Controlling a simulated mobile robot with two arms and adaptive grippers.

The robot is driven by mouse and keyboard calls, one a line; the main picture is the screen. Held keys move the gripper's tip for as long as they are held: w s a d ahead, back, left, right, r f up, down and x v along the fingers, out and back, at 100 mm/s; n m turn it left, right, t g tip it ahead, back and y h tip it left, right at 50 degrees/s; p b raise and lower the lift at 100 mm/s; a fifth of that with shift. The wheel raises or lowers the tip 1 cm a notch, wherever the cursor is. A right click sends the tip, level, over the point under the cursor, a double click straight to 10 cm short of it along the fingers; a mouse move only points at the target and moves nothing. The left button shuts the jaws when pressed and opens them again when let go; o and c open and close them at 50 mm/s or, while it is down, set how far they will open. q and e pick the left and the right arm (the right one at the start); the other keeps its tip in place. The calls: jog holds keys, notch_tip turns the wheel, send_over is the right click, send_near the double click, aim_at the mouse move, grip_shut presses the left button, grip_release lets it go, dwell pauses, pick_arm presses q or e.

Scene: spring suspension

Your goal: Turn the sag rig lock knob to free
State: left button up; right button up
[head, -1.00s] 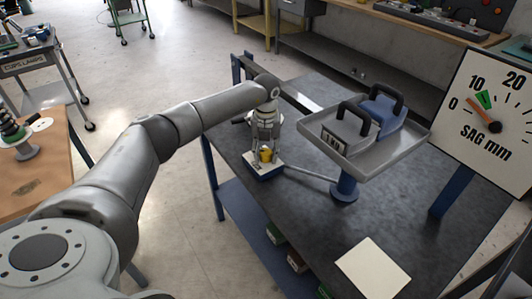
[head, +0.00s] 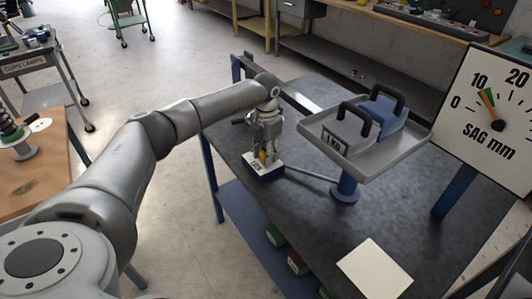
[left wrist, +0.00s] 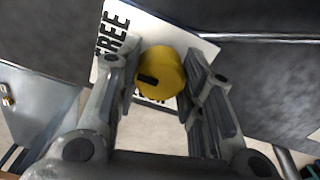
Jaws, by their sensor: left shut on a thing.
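The yellow lock knob (left wrist: 162,73) sits on a white plate lettered FREE (left wrist: 113,32), seen in the left wrist view. A dark mark on the knob's face points toward the picture's left. Other lettering below the knob is mostly hidden. In the head view the knob (head: 264,157) is partly covered by my left gripper (head: 265,150), which comes down from above. Its fingers (left wrist: 163,85) are shut on the knob from both sides. The knob's base (head: 263,172) is blue with a white top. My right gripper is not in view.
A grey tray (head: 400,157) with weights (head: 350,128) stands on a blue post right of the knob. The SAG mm dial (head: 497,140) has its needle over the green mark near 10. A blank card (head: 374,268) lies at the front of the dark bench (head: 310,215).

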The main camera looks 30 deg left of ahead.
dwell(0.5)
pick_arm(q)
jog(key=o, duration=1)
jog(key=shift+o, duration=0.2)
notch_tip(320, 180, up, 12)
jog(key=shift+f, duration=0.1)
